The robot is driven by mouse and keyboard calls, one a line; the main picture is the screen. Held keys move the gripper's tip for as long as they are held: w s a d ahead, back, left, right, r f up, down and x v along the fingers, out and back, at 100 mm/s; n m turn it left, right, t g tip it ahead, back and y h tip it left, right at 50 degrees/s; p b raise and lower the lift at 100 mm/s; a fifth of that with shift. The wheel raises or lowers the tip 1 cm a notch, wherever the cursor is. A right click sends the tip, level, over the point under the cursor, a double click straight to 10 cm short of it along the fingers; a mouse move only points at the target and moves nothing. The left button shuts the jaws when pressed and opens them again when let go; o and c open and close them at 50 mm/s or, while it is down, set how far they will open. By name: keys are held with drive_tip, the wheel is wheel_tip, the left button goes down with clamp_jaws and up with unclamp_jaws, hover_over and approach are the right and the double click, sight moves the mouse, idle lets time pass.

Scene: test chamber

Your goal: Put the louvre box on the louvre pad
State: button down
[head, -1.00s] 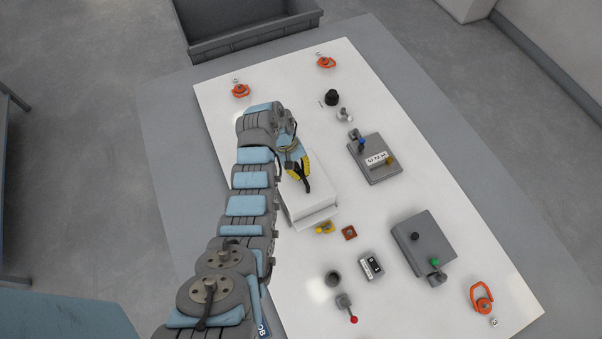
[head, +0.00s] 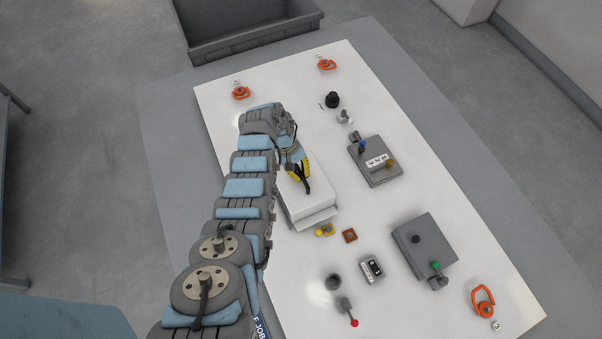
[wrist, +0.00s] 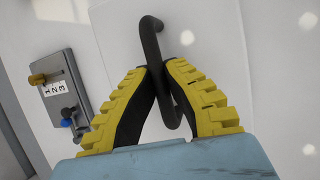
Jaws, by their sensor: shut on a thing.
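The white louvre box (head: 312,202) is near the middle of the white panel, with a dark bent handle on its top. My gripper (head: 304,182) is above it, with yellow and black fingers. In the wrist view my gripper (wrist: 163,90) is shut on the dark handle (wrist: 150,40), with the box's plain white top (wrist: 225,50) behind it. A thin pale edge shows under the front of the box in the head view. I cannot tell whether this is the louvre pad, nor whether the box touches the panel.
A grey box labelled 1 2 3 (head: 366,172) is right of the louvre box. Another grey box (head: 422,240) is lower right. Small yellow (head: 325,230) and orange-brown (head: 349,236) parts lie just in front. A grey bin (head: 250,42) stands beyond the panel.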

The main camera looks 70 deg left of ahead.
drive_tip(key=shift+f+b, duration=0.3)
drive_tip(key=shift+f, duration=0.8)
drive_tip(key=c, duration=1.2)
unclamp_jaws()
drive_tip(key=shift+c, duration=0.2)
drive_tip(key=shift+a, duration=0.1)
drive_tip(key=v, duration=1.2)
